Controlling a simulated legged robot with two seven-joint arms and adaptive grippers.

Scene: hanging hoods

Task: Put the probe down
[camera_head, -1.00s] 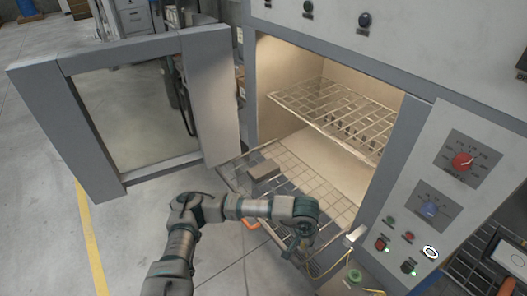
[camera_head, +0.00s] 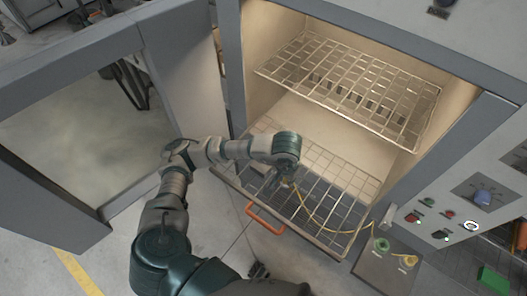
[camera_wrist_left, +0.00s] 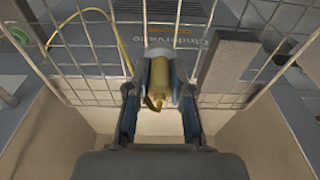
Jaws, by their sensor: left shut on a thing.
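The probe (camera_wrist_left: 160,80) is a brass-coloured cylinder with a yellow cable (camera_head: 325,222). My left gripper (camera_head: 287,180) is shut on the probe, above the lower wire rack (camera_head: 335,238) at the oven's opening. In the left wrist view the probe sits between the two fingers (camera_wrist_left: 160,105), with the rack's bars beyond it. I cannot tell whether the probe touches the rack. In the head view the wrist hides most of the probe. The cable runs right to a green connector (camera_head: 381,244) beside the oven. My right gripper is not in view.
A grey block (camera_wrist_left: 228,68) lies on the lower rack beside the probe. The upper rack (camera_head: 350,90) hangs above inside the oven. The open door (camera_head: 180,70) stands left. The control panel (camera_head: 470,195) is right.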

